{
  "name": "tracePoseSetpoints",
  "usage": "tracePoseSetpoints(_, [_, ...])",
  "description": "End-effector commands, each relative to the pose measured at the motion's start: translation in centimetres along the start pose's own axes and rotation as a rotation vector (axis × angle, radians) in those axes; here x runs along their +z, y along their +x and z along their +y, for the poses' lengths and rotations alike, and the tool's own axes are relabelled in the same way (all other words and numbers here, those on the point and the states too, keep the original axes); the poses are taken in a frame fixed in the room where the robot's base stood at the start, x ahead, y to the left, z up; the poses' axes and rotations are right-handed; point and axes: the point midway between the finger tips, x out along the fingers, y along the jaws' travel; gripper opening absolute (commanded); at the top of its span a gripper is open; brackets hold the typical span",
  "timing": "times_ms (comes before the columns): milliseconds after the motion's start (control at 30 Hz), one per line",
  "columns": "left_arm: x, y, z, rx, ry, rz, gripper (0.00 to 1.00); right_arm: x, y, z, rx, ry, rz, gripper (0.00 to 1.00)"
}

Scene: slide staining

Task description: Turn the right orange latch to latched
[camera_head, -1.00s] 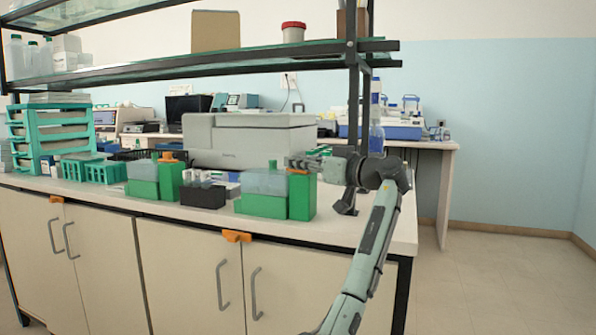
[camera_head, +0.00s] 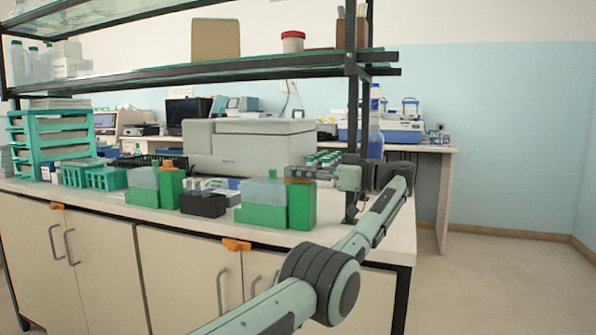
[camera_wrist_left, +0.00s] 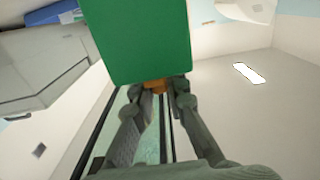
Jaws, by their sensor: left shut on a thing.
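The right orange latch (camera_wrist_left: 155,87) sits at the top of the tall green block (camera_head: 301,207) of the right-hand green box, at the bench's front edge. My left gripper (camera_head: 299,174) is at the top of this block. In the left wrist view my left gripper (camera_wrist_left: 158,86) is shut on the latch, with the green block face right against it. The fingers hide most of the latch, so its turn angle cannot be told. Another orange latch (camera_head: 167,163) tops the left-hand green box (camera_head: 171,187). My right gripper is not in view.
A black tube holder (camera_head: 203,204) stands between the two green boxes. A black shelf post (camera_head: 352,130) rises close behind my wrist. A grey instrument (camera_head: 250,150) stands behind. Orange pieces (camera_head: 237,245) also sit on the cabinet's top edge. Open floor lies to the right.

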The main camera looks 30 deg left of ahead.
Motion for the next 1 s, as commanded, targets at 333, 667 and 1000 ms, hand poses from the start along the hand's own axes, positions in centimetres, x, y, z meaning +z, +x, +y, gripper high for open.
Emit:
tracePoseSetpoints(333, [0.27,0.07,-0.06,-0.009,0.004,-0.003,0.00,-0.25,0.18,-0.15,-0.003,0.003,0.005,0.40])
tracePoseSetpoints(667, [0.20,0.07,-0.04,-0.008,0.003,-0.002,0.34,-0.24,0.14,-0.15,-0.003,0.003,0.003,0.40])
tracePoseSetpoints(1000, [0.09,0.03,-0.01,-0.006,0.002,-0.001,0.34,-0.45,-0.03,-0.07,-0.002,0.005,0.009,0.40])
